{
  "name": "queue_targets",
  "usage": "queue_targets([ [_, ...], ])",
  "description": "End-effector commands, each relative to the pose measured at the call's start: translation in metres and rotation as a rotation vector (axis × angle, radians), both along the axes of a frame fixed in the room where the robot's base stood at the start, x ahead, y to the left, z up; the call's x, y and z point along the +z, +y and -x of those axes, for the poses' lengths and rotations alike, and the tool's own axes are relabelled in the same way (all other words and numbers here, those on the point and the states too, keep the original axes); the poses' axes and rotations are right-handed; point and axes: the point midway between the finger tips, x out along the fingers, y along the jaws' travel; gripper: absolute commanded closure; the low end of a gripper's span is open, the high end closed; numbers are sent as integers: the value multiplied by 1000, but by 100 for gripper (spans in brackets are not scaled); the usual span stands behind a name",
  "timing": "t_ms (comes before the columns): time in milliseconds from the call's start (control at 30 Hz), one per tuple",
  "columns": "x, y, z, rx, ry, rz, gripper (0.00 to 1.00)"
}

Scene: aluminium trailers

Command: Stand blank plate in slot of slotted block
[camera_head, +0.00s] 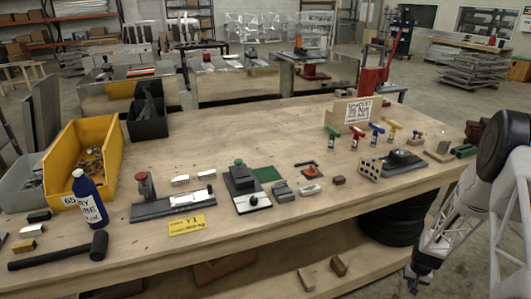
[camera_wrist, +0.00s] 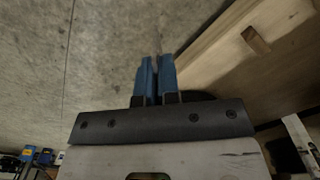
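My gripper (camera_head: 415,280) hangs low at the bottom right in the head view, beside the workbench's front edge and below its top. In the wrist view its two blue fingers (camera_wrist: 156,78) stand close together, with only a thin gap and nothing held between them. A small grey block (camera_head: 283,192) on the bench, right of the middle fixture, may be the slotted block; a slot cannot be made out. I cannot tell which small flat piece is the blank plate. A pale perforated plate (camera_head: 370,169) stands tilted by a dark fixture at the right.
The wooden workbench (camera_head: 300,237) carries a yellow bin (camera_head: 60,150), blue bottle (camera_head: 88,203), black mallet (camera_head: 62,251), dark-based fixtures (camera_head: 243,185) and several coloured-handled tools (camera_head: 357,134).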

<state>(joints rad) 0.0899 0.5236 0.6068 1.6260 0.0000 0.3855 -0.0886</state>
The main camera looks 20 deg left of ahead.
Motion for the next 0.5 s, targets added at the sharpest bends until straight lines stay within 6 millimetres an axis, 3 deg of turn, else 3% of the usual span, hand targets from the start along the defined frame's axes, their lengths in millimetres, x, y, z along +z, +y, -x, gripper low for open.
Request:
queue_targets([
  [267,29,13,-13,-16,-3,0,100],
  [500,93,42,-35,-54,-6,0,100],
])
